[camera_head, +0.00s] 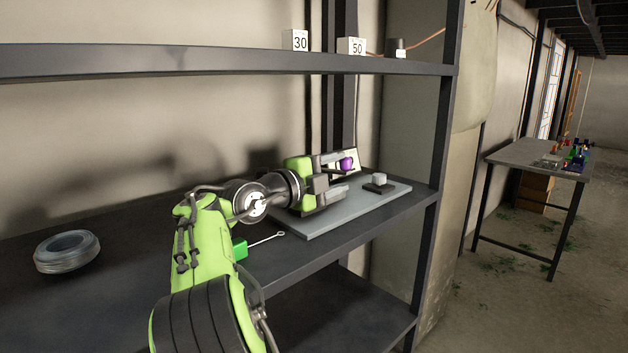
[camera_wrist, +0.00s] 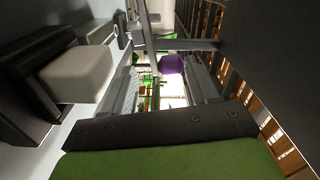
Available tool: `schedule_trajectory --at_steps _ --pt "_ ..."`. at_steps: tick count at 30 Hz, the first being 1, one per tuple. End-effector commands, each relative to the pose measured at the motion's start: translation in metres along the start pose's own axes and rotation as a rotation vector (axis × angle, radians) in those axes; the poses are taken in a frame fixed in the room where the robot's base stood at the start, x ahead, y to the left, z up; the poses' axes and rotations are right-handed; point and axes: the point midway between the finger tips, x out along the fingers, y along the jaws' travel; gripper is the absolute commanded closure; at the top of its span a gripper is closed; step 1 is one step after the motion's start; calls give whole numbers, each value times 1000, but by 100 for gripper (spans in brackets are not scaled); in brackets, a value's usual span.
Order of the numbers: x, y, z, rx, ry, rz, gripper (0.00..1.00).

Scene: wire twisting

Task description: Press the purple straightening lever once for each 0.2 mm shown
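The purple lever knob (camera_head: 346,164) stands at the back of a grey base plate (camera_head: 310,229). A small pale panel (camera_head: 352,153) is behind it; I cannot read any number on it. My gripper (camera_head: 342,173) is open and reaches in from the left, with its fingertips close to the purple knob. In the wrist view the knob (camera_wrist: 172,64) appears between the two spread fingers (camera_wrist: 163,85), near their tips. I cannot tell whether a finger touches it. The lever's lower part is hidden.
A pale block on a dark base (camera_head: 379,186) sits on the plate's right side. A wire coil (camera_head: 67,252) lies at the shelf's left. A green-handled hook tool (camera_head: 262,243) is near my arm. An upper shelf (camera_head: 210,60) with blocks marked 30 (camera_head: 300,42) and 50 (camera_head: 357,48) hangs above.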

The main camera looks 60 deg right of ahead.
Motion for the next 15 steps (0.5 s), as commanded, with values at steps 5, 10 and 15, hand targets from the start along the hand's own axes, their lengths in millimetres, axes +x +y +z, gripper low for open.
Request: schedule_trajectory --at_steps 5,10,15 --pt "-49 1 3 -1 -13 1 43" --pt "-98 0 3 -2 -12 -1 43" --pt "-134 0 2 -5 -8 -1 43"
